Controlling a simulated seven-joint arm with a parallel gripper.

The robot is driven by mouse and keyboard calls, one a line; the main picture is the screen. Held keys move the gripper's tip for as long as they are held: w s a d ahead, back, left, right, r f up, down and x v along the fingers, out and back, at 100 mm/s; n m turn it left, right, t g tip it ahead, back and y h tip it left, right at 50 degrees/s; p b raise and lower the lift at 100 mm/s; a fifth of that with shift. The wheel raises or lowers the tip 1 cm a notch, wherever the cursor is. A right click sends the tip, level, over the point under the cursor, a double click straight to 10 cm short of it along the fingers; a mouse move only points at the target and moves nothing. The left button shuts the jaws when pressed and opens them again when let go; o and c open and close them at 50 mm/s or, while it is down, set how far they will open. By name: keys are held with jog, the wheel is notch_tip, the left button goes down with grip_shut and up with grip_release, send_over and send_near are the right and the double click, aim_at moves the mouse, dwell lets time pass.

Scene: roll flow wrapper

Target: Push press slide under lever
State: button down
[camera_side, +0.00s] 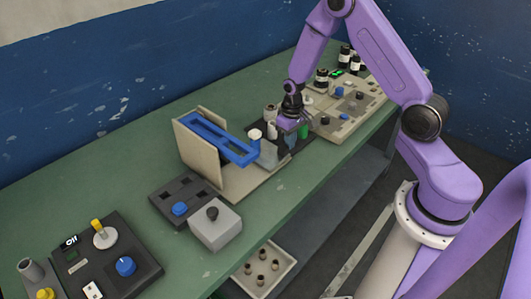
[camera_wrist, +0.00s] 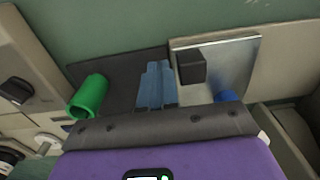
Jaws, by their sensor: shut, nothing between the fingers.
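The press has a beige frame (camera_side: 200,150) with a blue lever (camera_side: 210,138) reaching right from it, tipped by a pale knob (camera_side: 255,135). A shiny metal plate, apparently the press slide (camera_wrist: 235,62), shows in the wrist view with a black block (camera_wrist: 192,68) on it. In the side view a grey metal part (camera_side: 268,155) sits by the lever's free end; whether it is the slide is unclear. My gripper (camera_side: 290,142) is right of the press, pointing down. Its blue-grey fingers (camera_wrist: 157,72) are shut and empty, beside the black block. Their contact with it cannot be told.
A panel with knobs and bottles (camera_side: 350,105) lies to the right. A grey box with a black knob (camera_side: 215,226) and a control panel (camera_side: 100,260) are at the left. The green bench (camera_side: 120,185) is clear behind.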

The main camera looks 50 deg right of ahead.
jog(key=shift+a, duration=0.1)
jog(key=shift+a, duration=6.5)
jog(key=shift+d, duration=0.65)
notch_tip(320, 180, up, 8)
